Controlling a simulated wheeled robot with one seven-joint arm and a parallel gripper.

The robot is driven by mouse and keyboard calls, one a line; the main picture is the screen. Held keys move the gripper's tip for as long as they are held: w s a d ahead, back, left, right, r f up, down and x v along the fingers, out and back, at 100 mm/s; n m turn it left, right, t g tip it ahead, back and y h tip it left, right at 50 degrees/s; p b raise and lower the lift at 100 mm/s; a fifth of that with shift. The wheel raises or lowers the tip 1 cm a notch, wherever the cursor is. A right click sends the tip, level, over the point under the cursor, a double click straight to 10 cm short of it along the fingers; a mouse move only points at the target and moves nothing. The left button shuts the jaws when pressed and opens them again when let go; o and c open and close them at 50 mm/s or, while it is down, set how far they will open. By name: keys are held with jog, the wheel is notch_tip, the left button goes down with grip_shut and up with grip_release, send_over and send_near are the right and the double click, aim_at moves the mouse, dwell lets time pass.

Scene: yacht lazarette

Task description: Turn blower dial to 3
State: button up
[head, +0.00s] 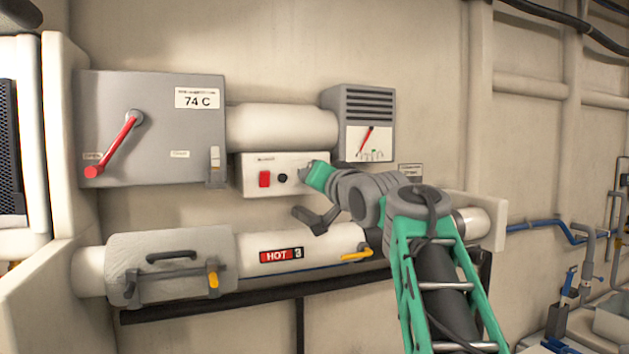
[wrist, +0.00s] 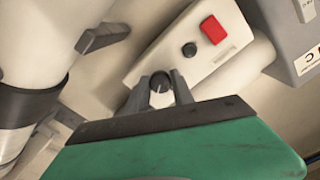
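The blower panel (head: 252,186) is a white box on the wall. It carries a red switch (head: 264,179) and a small black round knob (head: 282,178), which also shows in the wrist view (wrist: 189,49). The dial (wrist: 160,81) is a dark round knob with a pale pointer line, at the panel's end away from the red switch. My gripper (wrist: 161,90) is at the panel with one finger on each side of the dial. I cannot tell whether the fingers press on it. My gripper and arm hide the dial in the head view, and its number marks cannot be read.
A grey box (head: 150,140) with a red lever and a 74 C label is at left. A vented gauge box (head: 360,112) sits above right. Below runs a white pipe (head: 330,246) labelled HOT 3 with a yellow lever (head: 357,255). A dark handle (head: 316,219) juts out below the panel.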

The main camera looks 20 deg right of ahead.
jog(key=o, duration=0.4)
jog(key=shift+o, duration=0.2)
jog(key=shift+s, duration=0.1)
jog(key=s+b, duration=0.2)
jog(key=s, duration=0.5)
jog(key=shift+s, duration=0.35)
